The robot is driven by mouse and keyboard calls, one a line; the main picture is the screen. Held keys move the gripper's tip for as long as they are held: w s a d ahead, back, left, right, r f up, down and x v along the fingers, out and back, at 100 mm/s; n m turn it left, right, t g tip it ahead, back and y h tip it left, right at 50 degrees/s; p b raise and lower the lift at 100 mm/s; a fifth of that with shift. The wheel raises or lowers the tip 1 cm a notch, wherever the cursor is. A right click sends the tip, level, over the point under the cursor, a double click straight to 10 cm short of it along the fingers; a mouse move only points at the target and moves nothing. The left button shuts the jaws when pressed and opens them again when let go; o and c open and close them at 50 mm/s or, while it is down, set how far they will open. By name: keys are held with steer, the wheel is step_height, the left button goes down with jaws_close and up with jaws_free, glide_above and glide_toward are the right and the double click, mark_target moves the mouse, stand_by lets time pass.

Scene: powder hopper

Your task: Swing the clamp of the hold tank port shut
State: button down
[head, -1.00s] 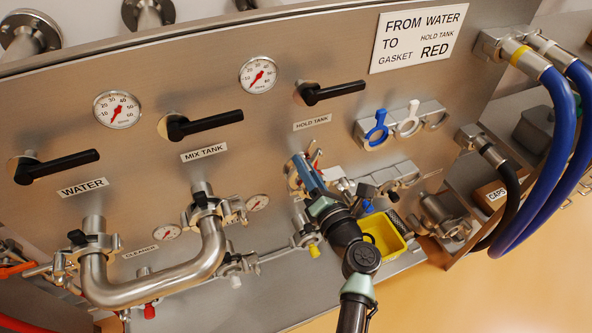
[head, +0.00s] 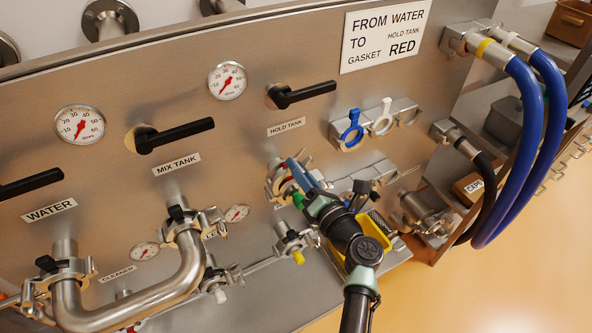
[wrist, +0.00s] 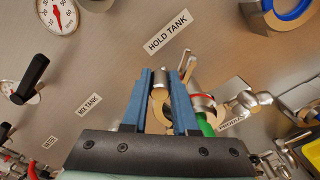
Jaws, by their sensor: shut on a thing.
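The hold tank port (head: 274,184) is on the steel panel below the HOLD TANK label (head: 286,127). In the wrist view a metal clamp piece (wrist: 159,104) shows between the blue fingers of my gripper (wrist: 167,84), which is shut on it. In the head view my gripper (head: 302,176) is at the port and covers part of it. A red ring (wrist: 203,95) and a green part (wrist: 207,126) show just right of the fingers. How far the clamp stands open cannot be told, as the fingers hide much of it.
A bent steel pipe (head: 135,296) joins the WATER and MIX TANK ports at left. Black valve handles (head: 175,134) stick out above. Blue and white rings (head: 351,131) hang at right, with blue hoses (head: 540,130) beyond. A yellow tray (head: 399,246) is partly hidden behind my arm.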

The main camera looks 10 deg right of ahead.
steer(key=shift+f, duration=0.15)
steer(key=d+f+b, duration=0.2)
steer(key=b, duration=0.1)
steer(key=shift+w+d+f, duration=0.25)
steer(key=shift+w+d, duration=0.1)
steer(key=shift+w, duration=0.05)
steer(key=f+b, duration=0.1)
steer(key=d+f+b, duration=0.1)
steer(key=shift+w+d+f+b, duration=0.1)
steer(key=shift+w+f+b, duration=0.1)
steer(key=shift+f+b, duration=0.15)
steer(key=c, duration=0.7)
jaws_free()
steer(key=shift+r, duration=0.25)
steer(key=shift+s, duration=0.1)
